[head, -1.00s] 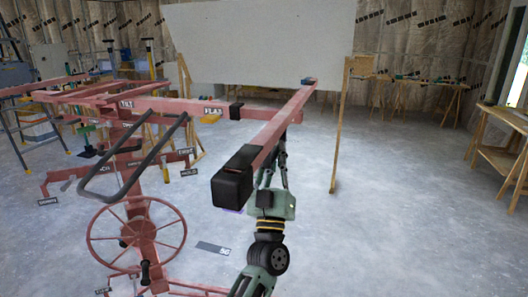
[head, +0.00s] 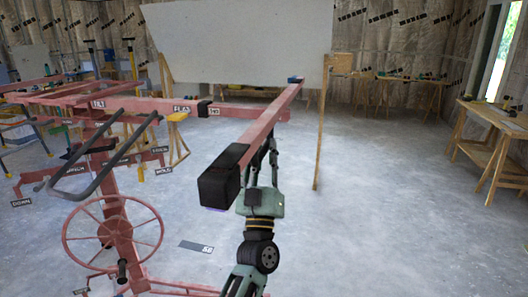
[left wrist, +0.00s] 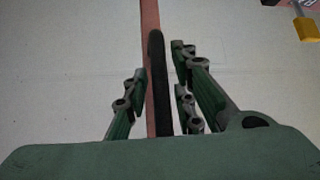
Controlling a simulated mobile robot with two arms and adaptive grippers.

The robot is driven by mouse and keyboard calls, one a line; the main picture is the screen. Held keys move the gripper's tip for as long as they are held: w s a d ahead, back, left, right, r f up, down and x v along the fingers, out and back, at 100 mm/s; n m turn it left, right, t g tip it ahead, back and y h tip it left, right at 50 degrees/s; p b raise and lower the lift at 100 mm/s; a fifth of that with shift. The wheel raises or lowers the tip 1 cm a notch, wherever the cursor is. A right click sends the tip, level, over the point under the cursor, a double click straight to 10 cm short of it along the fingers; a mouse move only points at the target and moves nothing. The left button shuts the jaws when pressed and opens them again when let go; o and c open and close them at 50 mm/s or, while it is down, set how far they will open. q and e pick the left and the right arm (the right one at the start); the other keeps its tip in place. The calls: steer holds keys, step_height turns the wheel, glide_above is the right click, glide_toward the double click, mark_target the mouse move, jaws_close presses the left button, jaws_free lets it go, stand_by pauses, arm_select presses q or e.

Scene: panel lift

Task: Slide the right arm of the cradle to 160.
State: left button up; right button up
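The cradle's right arm (head: 268,121) is a long red bar running away from me, with a black block (head: 219,178) on its near end. It sits at the right of the red crossbeam (head: 247,112). A black collar (head: 204,108) is on the crossbeam, with a small label (head: 214,111) beside it, too small to read surely. My left gripper (head: 267,150) is under the arm, partly hidden by it. In the left wrist view its fingers (left wrist: 158,88) stand apart on both sides of a dark bar (left wrist: 156,75), with gaps visible. My right gripper is out of view.
A red spoked wheel (head: 112,231) and a grey bent handle (head: 92,172) stand at the left. A white panel (head: 235,45) stands behind, beside a wooden post (head: 322,130). A workbench (head: 492,128) is at the far right. The floor at right is clear.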

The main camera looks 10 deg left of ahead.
arm_select(q)
steer(key=shift+o, duration=0.5)
steer(key=v, duration=1.2)
step_height(320, 180, down, 25)
steer(key=w+d+m+g+h, duration=0.2)
steer(key=d+m+g+h, duration=0.1)
steer(key=m+g+h, duration=0.3)
steer(key=s+a+f+g, duration=0.1)
steer(key=s+f+g, duration=0.2)
steer(key=s+f, duration=0.55)
steer(key=s+a+f+m+g, duration=0.1)
steer(key=s+f+g, duration=0.3)
steer(key=f, duration=1)
steer(key=s+a+f+g, duration=0.1)
steer(key=s+f+g, duration=0.2)
steer(key=s+f, duration=0.55)
steer(key=s+a+f+g, duration=0.3)
steer(key=s+f, duration=0.3)
steer(key=s, duration=0.5)
steer(key=s+a+f+g+y, duration=0.1)
steer(key=s+a+f+g, duration=0.2)
steer(key=s+f, duration=0.4)
steer(key=s+a+f+g, duration=0.3)
steer(key=s+f, duration=0.3)
steer(key=s, duration=0.9)
steer(key=shift+a+f+y, duration=0.2)
steer(key=shift+a+y, duration=0.2)
steer(key=shift+a, duration=0.2)
